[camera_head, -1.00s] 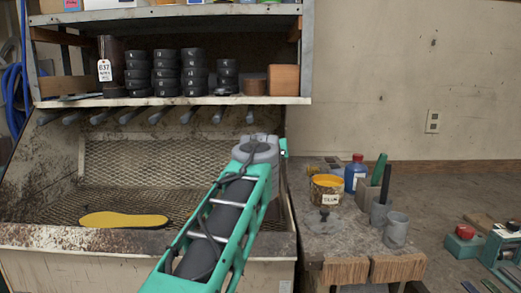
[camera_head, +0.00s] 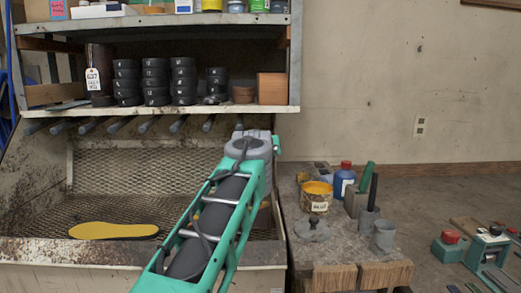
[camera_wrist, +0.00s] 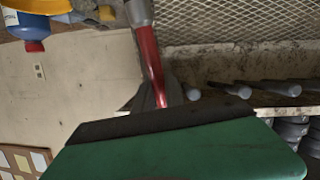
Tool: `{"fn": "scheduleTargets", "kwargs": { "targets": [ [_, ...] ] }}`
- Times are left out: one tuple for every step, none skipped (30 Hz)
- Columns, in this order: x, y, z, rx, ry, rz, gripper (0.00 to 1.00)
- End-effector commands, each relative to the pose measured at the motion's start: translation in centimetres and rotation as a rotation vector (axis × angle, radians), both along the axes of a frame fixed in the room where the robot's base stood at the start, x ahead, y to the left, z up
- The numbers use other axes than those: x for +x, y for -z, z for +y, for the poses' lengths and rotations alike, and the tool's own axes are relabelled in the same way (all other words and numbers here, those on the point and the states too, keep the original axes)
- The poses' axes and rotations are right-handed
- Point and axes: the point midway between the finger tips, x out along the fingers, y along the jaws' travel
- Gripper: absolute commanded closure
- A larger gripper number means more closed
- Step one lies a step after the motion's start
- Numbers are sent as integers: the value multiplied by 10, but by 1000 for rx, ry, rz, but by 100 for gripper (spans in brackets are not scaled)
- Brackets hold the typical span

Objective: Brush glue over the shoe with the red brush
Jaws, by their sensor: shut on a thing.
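The red brush (camera_wrist: 150,58) shows in the wrist view, its red handle held by my gripper (camera_wrist: 157,92). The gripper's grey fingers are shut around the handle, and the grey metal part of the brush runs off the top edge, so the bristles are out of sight. In the head view my green arm hides the gripper. A yellow shoe sole (camera_head: 113,230) lies flat on the mesh of the booth, left of my arm and apart from it. A yellow-rimmed pot (camera_head: 316,204), perhaps the glue, stands on the bench right of my arm.
A blue bottle (camera_head: 343,180), a cup with a dark rod (camera_head: 367,220) and a grey cup (camera_head: 383,236) stand near the pot. A lid (camera_head: 312,231) lies in front. A shelf (camera_head: 160,112) with black rolls and pegs below overhangs the booth.

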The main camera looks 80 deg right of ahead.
Motion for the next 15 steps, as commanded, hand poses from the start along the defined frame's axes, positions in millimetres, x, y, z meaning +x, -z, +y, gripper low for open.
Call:
{"fn": "scheduleTargets", "kwargs": {
  "targets": [
    [0, 1, 0, 0, 0, 0, 100],
    [0, 1, 0, 0, 0, 0, 100],
    [0, 1, 0, 0, 0, 0, 100],
    [0, 1, 0, 0, 0, 0, 100],
    [0, 1, 0, 0, 0, 0, 100],
    [0, 1, 0, 0, 0, 0, 100],
    [0, 1, 0, 0, 0, 0, 100],
    [0, 1, 0, 0, 0, 0, 100],
    [1, 2, 0, 0, 0, 0, 100],
    [3, 3, 0, -1, -1, 0, 100],
    [6, 6, 0, -1, -1, 0, 100],
    [15, 10, 1, 0, -5, 0, 100],
    [22, 14, 2, 0, -5, 0, 100],
    [30, 17, 3, -1, -7, -1, 100],
    [40, 20, 4, -1, -7, -1, 100]
  ]
}}
